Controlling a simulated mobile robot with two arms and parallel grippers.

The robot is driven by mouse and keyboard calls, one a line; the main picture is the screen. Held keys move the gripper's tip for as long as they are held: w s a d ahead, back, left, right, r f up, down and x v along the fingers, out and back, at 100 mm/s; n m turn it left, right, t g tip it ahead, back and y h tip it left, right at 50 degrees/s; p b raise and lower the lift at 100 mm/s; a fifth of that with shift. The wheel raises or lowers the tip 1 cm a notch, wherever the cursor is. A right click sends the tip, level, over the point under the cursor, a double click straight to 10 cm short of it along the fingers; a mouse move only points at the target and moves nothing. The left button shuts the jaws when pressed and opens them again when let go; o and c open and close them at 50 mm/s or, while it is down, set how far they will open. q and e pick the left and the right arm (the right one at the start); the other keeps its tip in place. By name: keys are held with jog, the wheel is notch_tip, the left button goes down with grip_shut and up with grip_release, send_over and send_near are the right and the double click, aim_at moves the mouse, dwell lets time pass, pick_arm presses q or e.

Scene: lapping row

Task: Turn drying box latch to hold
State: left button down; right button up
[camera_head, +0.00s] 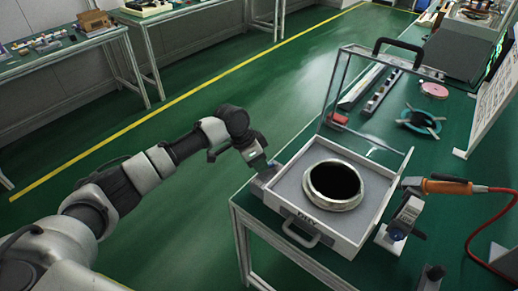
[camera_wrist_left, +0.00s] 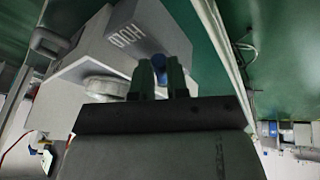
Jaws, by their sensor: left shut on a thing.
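The drying box (camera_head: 290,190) is a white box with a front handle, on the green bench; its clear lid stands raised at the back. A round metal ring with a dark opening sits in it. My left gripper (camera_head: 266,172) is at the box's left side. In the left wrist view, the gripper (camera_wrist_left: 160,75) is shut on a small blue piece (camera_wrist_left: 158,62), which looks like the latch. The word HOLD (camera_wrist_left: 128,36) shows upside down on the grey face beside it. The gripper hides most of the latch, so its angle cannot be told. My right gripper is not in view.
A grey device (camera_head: 404,216) and an orange-handled tool (camera_head: 447,186) on a red cable are right of the box. A teal ring fixture (camera_head: 420,121) and a pink disc (camera_head: 434,90) lie behind it. The floor left of the bench is clear.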

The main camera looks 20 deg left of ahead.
pick_arm(q)
jog(key=n+p, duration=0.1)
jog(key=p, duration=0.1)
jog(key=s+d+n+t+p, duration=0.1)
jog(key=n+p, duration=0.1)
jog(key=p, duration=0.1)
jog(key=n+t+p, duration=0.1)
jog(key=p, duration=0.2)
jog(key=shift+s+d+r+n+y, duration=0.25)
jog(key=shift+r+n+y, duration=0.1)
jog(key=shift+n+y, duration=0.05)
jog(key=shift+s+d+f+n+t+y+p, duration=0.1)
jog(key=shift+d+f+n+t+y+p, duration=0.2)
jog(key=shift+n+p, duration=0.8)
jog(key=c, duration=1.1)
grip_release()
jog(key=shift+p, duration=0.35)
